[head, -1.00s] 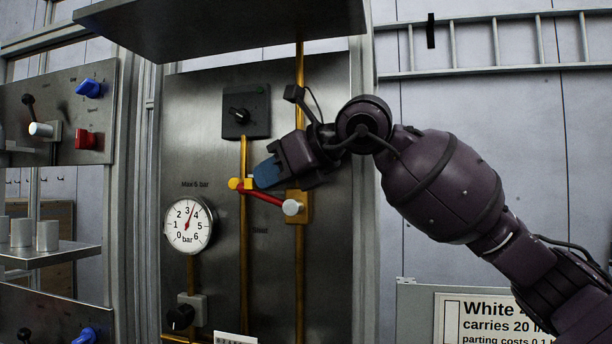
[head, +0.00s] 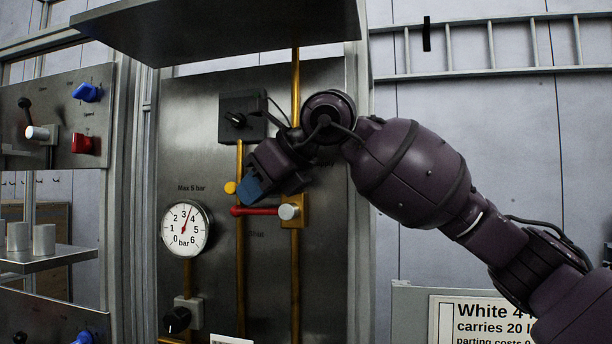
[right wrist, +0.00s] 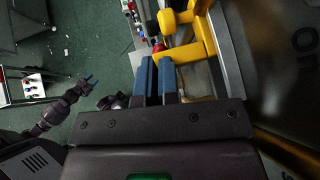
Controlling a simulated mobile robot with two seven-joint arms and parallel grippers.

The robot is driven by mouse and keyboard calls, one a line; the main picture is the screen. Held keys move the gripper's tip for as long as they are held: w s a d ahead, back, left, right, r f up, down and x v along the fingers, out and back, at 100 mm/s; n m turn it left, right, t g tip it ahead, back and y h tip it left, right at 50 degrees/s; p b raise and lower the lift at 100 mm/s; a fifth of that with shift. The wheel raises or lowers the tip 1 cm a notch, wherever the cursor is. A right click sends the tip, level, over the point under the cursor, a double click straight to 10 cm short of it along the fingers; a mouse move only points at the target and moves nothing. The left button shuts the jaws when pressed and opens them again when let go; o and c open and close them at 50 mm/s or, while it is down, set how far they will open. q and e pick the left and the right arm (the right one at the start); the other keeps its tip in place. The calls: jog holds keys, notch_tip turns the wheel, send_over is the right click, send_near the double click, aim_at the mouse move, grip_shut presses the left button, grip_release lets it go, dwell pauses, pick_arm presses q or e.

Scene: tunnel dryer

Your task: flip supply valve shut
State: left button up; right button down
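The supply valve's red lever (head: 258,211) lies about level in the head view, running left from its pale pivot cap (head: 289,212) on the brass pipe. Its left end is beside a thinner brass pipe. My right gripper (head: 251,190) has blue fingers just above the lever; I cannot tell whether they touch it. In the right wrist view its fingers (right wrist: 156,75) are close together with nothing visible between them. A bit of red (right wrist: 158,47) shows just beyond the tips. My left gripper (right wrist: 90,80) appears small at the left; its opening is unclear.
A yellow knob (head: 230,187) sits left of my right fingers. A round pressure gauge (head: 186,228) is at lower left, with a black knob (head: 177,319) below it. A black rotary switch (head: 240,118) is above. A dark hood (head: 215,30) overhangs the panel.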

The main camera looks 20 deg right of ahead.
jog(key=shift+f, duration=0.6)
jog(key=shift+r, duration=0.1)
jog(key=shift+s+d+r, duration=0.1)
jog(key=shift+d+r, duration=0.05)
jog(key=shift+r, duration=0.05)
jog(key=b+v, duration=0.1)
jog(key=v, duration=1)
jog(key=shift+a+r, duration=0.2)
